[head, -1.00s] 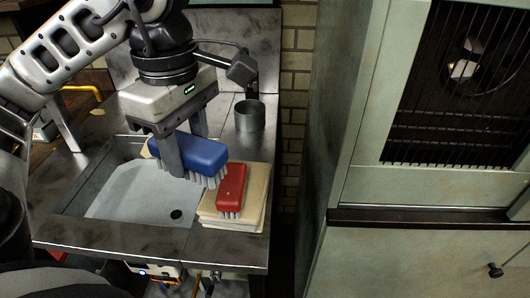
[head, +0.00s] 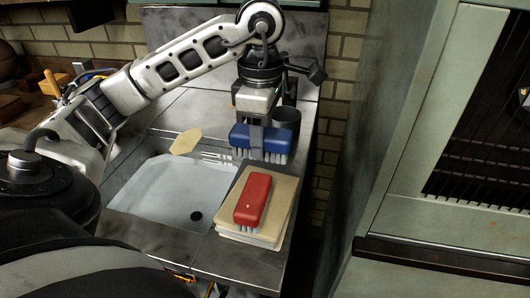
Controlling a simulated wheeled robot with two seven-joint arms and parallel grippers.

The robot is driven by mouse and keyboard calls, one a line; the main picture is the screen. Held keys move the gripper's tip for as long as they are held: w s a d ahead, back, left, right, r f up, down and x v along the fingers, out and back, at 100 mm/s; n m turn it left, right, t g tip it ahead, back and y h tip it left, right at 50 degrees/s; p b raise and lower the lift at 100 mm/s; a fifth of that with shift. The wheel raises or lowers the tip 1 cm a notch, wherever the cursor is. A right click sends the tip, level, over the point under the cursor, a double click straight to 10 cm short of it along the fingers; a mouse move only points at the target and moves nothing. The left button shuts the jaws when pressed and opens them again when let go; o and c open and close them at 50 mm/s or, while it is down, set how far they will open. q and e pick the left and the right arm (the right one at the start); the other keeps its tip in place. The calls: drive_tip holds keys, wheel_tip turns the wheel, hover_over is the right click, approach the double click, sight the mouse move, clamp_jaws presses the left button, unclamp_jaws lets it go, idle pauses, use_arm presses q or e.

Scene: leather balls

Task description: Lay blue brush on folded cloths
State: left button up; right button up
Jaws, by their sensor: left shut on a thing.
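The blue brush (head: 274,142) is held in my left gripper (head: 256,138), bristles down, just beyond the far edge of the folded cloths. The gripper is shut on the middle of the brush. The folded cloths (head: 281,205) are a cream stack on the counter, right of the sink. A red brush (head: 253,198) lies on top of them, bristles down. Whether the blue brush is above the counter or touches anything is hard to tell. My right gripper is not in view.
The metal sink (head: 165,195) is left of the cloths, with a yellowish flat piece (head: 186,141) at its far edge. A dark metal cup (head: 287,117) stands behind the blue brush. A pale green cabinet (head: 400,160) stands to the right.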

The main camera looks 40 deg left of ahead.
sight(265, 151)
use_arm(q)
drive_tip(key=shift+w+f, duration=0.45)
drive_tip(key=shift+f, duration=0.05)
wheel_tip(265, 151, down, 2)
drive_tip(key=shift+w+a+f+p, duration=0.1)
drive_tip(key=shift+w+f+p, duration=0.1)
drive_tip(key=shift+p, duration=0.15)
drive_tip(key=shift+f, duration=0.45)
drive_tip(key=shift+f, duration=0.1)
